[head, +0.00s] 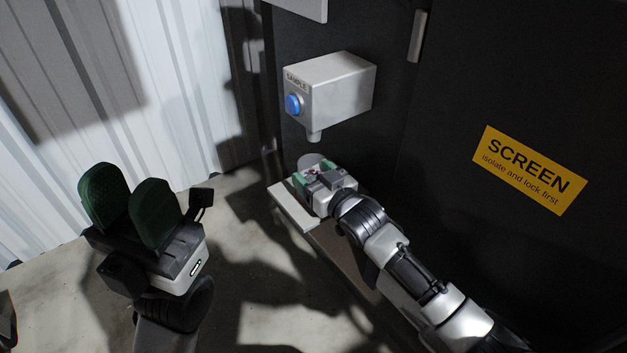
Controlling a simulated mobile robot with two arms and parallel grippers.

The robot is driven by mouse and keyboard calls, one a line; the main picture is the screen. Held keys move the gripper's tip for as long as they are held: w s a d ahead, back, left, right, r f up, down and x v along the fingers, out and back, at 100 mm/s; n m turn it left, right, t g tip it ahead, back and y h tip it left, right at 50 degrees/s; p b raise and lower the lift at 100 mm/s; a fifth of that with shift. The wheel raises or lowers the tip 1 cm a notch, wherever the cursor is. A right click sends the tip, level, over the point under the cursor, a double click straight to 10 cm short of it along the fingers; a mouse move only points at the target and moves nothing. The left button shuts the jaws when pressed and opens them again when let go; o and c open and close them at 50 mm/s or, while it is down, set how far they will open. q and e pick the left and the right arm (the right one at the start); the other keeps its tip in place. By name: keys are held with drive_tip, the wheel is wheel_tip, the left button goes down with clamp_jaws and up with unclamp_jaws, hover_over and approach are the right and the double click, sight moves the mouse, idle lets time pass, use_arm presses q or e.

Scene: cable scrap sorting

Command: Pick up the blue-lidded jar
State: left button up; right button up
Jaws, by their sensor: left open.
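No jar with a blue lid can be made out in the head view. A pale, see-through round-topped object (310,160), perhaps a jar without its lid, stands below the nozzle of the grey SAMPLE box (335,90). My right gripper (314,171) is low at the shelf, right at this object, with green finger pads near it. Its body hides the object's lower part, and whether the pads touch it is unclear. My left gripper (130,208) is open and empty, raised at the left, its two dark green pads apart and pointing up the picture.
The SAMPLE box has a blue button (293,104) on its front. A narrow light shelf (294,210) juts out under it. A dark panel with a yellow SCREEN sign (530,170) fills the right. A corrugated pale wall (180,90) stands at the left; concrete floor lies between.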

drive_tip(key=c, duration=0.4)
drive_tip(key=shift+r, duration=0.15)
drive_tip(key=shift+r+p, duration=0.7)
drive_tip(key=shift+p, duration=0.3)
